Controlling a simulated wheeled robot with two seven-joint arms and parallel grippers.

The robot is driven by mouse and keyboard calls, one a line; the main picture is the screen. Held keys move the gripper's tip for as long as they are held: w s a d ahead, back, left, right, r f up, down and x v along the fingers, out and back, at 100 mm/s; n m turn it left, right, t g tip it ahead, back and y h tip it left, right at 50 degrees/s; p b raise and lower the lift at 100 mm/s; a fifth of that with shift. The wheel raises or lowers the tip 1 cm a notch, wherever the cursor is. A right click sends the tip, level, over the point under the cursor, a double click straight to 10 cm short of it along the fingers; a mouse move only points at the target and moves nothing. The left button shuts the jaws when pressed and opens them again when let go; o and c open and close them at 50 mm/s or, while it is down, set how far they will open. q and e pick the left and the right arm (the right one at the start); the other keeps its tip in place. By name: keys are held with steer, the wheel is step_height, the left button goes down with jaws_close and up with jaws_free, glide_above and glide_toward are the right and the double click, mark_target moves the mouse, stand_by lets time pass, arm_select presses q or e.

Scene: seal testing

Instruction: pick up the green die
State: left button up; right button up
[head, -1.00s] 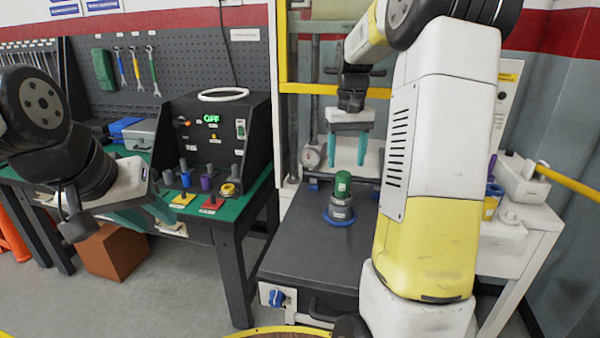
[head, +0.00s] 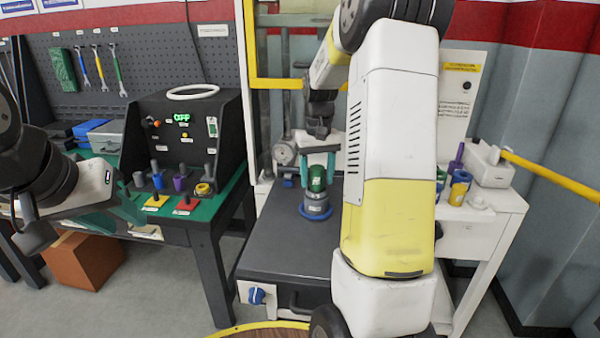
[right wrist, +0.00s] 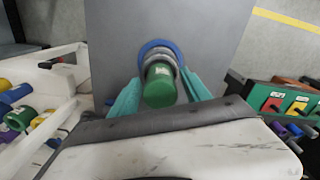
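The green die (head: 316,178) is a green cylinder standing upright on a grey holder (head: 316,203) with a blue ring (head: 316,213) at its base, on the dark machine top. My right gripper (head: 318,168) points down over it, one teal finger on each side. In the right wrist view the die (right wrist: 160,86) lies between the open fingers (right wrist: 161,84), with a gap visible beside it; I see no clear grip. My left gripper (head: 114,214) is open and empty at the left, near the green table's front edge.
A black control box (head: 190,130) with a green display stands on the green-topped table, several coloured pieces before it. A white side table (head: 480,207) at right holds several coloured cylinders. A yellow frame (head: 277,84) rises behind the dark machine top (head: 290,255).

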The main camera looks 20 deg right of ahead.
jaws_close()
steer(key=shift+r, duration=0.1)
